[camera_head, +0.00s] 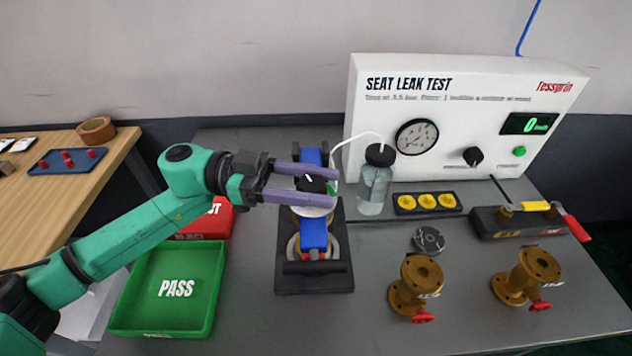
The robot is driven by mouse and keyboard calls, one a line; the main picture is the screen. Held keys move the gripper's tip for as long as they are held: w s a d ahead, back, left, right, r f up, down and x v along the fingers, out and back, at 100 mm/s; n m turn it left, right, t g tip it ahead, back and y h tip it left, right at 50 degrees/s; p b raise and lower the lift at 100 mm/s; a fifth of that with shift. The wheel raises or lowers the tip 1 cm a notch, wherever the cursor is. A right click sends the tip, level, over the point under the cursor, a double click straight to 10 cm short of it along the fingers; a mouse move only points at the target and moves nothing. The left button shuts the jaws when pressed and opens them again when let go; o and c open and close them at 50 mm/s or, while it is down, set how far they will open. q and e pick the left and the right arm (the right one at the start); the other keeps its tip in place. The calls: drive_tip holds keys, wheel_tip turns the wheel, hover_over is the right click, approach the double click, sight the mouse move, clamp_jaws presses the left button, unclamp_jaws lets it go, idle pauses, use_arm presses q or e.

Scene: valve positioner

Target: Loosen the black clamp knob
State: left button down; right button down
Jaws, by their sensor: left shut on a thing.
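The black clamp knob (312,183) sits at the top of the clamp fixture, above a pale round plate. The fixture (315,277) has a black base, blue clamp bars (313,233) and a black front handle bar. My left gripper (334,187) comes in from the left with its two purple fingers, one on the far side and one on the near side of the knob. The fingers are shut on the knob and partly hide it. My right gripper is not in view.
A clear bottle (375,185) with a hose stands right of the fixture, before the seat leak test panel (460,110). Brass valves (415,285) (522,275) stand at the right. A green PASS tray (210,315) and red tray (212,222) lie left.

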use_arm(q)
drive_tip(key=shift+r+n+t+p, duration=0.25)
drive_tip(key=shift+n+t+p, duration=0.55)
drive_tip(key=shift+t+p, duration=0.45)
drive_tip(key=shift+n+t+p, duration=0.75)
drive_tip(key=shift+n+t, duration=0.05)
drive_tip(key=shift+t, duration=0.45)
drive_tip(key=n+t+p, duration=0.1)
drive_tip(key=t, duration=0.1)
drive_tip(key=shift+n+t, duration=0.4)
drive_tip(key=n+t+y, duration=0.1)
drive_tip(key=t, duration=0.1)
drive_tip(key=shift+f+n+t+p, duration=0.15)
drive_tip(key=shift+n+t+p, duration=0.2)
drive_tip(key=shift+n+t, duration=0.05)
drive_tip(key=n+t+y, duration=0.1)
drive_tip(key=n+t, duration=0.1)
drive_tip(key=t, duration=0.1)
drive_tip(key=shift+w+n+t+y, duration=0.15)
drive_tip(key=shift+n+t+y, duration=0.15)
drive_tip(key=shift+n+y, duration=0.1)
drive_tip(key=n+t+y+b, duration=0.1)
drive_tip(key=n+t+y, duration=0.3)
drive_tip(key=y, duration=0.1)
drive_tip(key=shift+w+a+t, duration=0.1)
drive_tip(key=shift+a+t, duration=0.05)
drive_tip(key=shift+t, duration=0.15)
drive_tip(key=shift+n+y, duration=0.3)
